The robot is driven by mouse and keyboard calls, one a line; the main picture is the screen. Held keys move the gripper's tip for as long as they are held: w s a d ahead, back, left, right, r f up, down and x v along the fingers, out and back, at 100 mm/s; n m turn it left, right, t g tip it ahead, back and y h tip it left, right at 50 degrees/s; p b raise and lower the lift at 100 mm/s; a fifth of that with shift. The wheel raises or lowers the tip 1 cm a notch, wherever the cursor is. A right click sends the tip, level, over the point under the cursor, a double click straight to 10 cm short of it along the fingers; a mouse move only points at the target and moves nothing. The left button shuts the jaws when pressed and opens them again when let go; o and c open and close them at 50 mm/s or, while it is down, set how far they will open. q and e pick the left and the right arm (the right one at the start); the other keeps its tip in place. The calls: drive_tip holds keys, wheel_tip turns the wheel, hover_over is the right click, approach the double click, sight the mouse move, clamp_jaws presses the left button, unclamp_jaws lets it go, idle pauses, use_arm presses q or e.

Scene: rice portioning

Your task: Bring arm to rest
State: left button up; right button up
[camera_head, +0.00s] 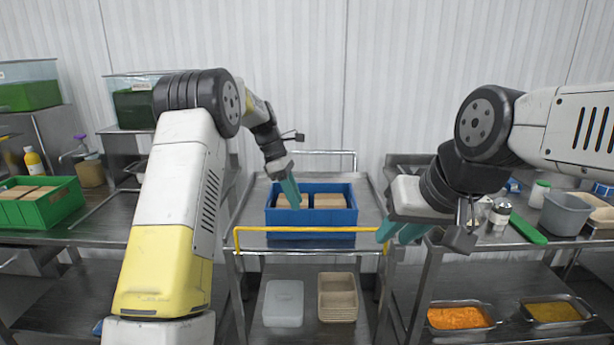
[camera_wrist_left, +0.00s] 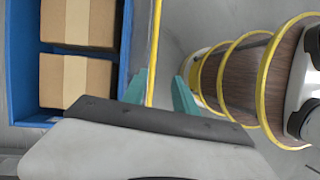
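My left gripper (camera_head: 290,190) hangs over the left part of the blue crate (camera_head: 310,236) on the cart, its teal fingers pointing down. In the left wrist view the two teal fingers (camera_wrist_left: 163,92) stand apart with nothing between them, beside the crate's blue wall (camera_wrist_left: 126,50). My right gripper (camera_head: 398,232) is at the right end of the cart's yellow rail, with its teal fingers pointing down and left. Its fingers overlap in view, so I cannot tell how far apart they are.
The crate holds brown boxes (camera_head: 330,201). The cart's yellow handle (camera_head: 300,229) runs in front of it. A green crate (camera_head: 68,203) stands on the left counter. A grey tub (camera_head: 565,214), a shaker (camera_head: 500,213) and a green-handled item (camera_head: 528,229) are on the right counter. Food trays (camera_head: 461,328) sit below.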

use_arm(q)
drive_tip(key=s+a+r+m+t+y, duration=0.1)
drive_tip(key=s+a+r+m+t, duration=0.2)
drive_tip(key=s+r, duration=0.45)
drive_tip(key=s+a+r+m+t, duration=0.1)
drive_tip(key=s+a+r+m, duration=0.35)
drive_tip(key=s+r, duration=0.35)
drive_tip(key=s+a+f+m+t, duration=0.1)
drive_tip(key=s+m, duration=0.4)
drive_tip(key=s, duration=0.4)
drive_tip(key=s+a+f+m+t+y, duration=0.1)
drive_tip(key=s+f+m+t, duration=0.1)
drive_tip(key=s+m, duration=0.3)
drive_tip(key=s, duration=0.4)
drive_tip(key=shift+s+a+f+t, duration=0.2)
drive_tip(key=shift+s+f+t, duration=0.1)
drive_tip(key=shift+s, duration=0.05)
